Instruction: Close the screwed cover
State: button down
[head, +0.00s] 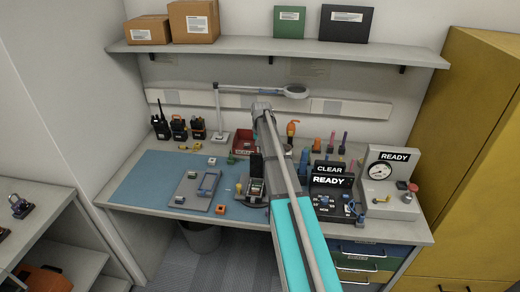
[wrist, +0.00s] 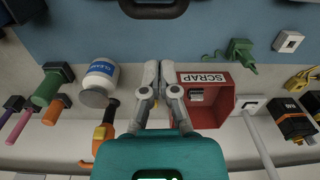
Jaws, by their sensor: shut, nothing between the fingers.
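My gripper (wrist: 159,68) is shut and empty in the wrist view, above the bench beside the red SCRAP bin. In the head view my arm crosses the bench and hides the fingertips. A dark device (head: 256,188) with an upright black part (head: 257,165) stands at the mat's right edge, partly beside my arm; I cannot tell whether the upright part is the screwed cover. A dark edge (wrist: 160,11) shows at the top of the wrist view. A grey tray (head: 181,199) with a blue-grey part (head: 208,184) lies on the blue mat (head: 145,180).
The red SCRAP bin (wrist: 223,116) is close to the fingers. A white bottle (wrist: 101,77), an orange-handled tool (wrist: 103,135) and several screwdrivers stand nearby. Radios (head: 178,128) stand at the back left, and READY boxes (head: 390,185) at the right. The mat's left part is clear.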

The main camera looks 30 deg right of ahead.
aim_at(259, 164)
jog(key=shift+s+a+r+p, duration=0.2)
jog(key=shift+s+a+r, duration=0.1)
jog(key=shift+s, duration=0.25)
jog(key=shift+s+a+r+p, duration=0.2)
jog(key=shift+s+a, duration=0.15)
jog(key=shift+s, duration=0.2)
jog(key=shift+s+a+r+p, duration=0.15)
jog(key=shift+s+a+r, duration=0.15)
jog(key=shift+s, duration=0.25)
jog(key=shift+a, duration=0.15)
